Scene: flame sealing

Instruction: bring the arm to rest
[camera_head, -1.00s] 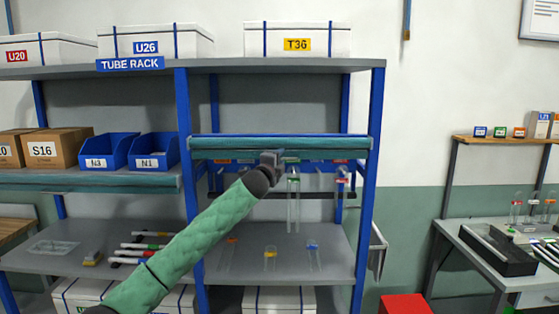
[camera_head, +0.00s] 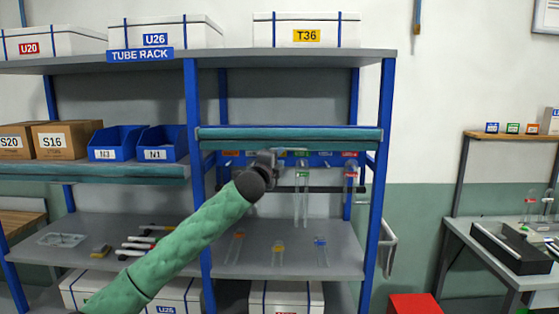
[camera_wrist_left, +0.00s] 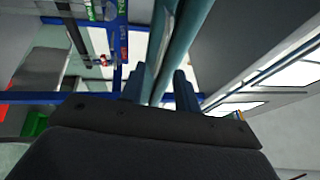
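My left arm, in a green sleeve, reaches up from the lower left in the head view. Its gripper (camera_head: 272,158) is in front of the tube rack bay, just below the teal-edged shelf bar (camera_head: 290,140). In the left wrist view, the two dark fingers (camera_wrist_left: 160,88) stand apart with no object visible between them; a teal bar shows beyond them. In the head view, a clear tube with a green band (camera_head: 301,200) hangs right of the gripper, and a red-banded tube (camera_head: 350,188) hangs farther right. My right gripper is not in view.
Orange (camera_head: 236,246), yellow (camera_head: 278,253) and blue (camera_head: 320,250) topped tubes are on the lower shelf (camera_head: 340,262). Blue posts (camera_head: 193,190) flank the bay. Blue bins (camera_head: 116,143) and cartons (camera_head: 66,140) are at left. A side bench (camera_head: 500,262) stands at right.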

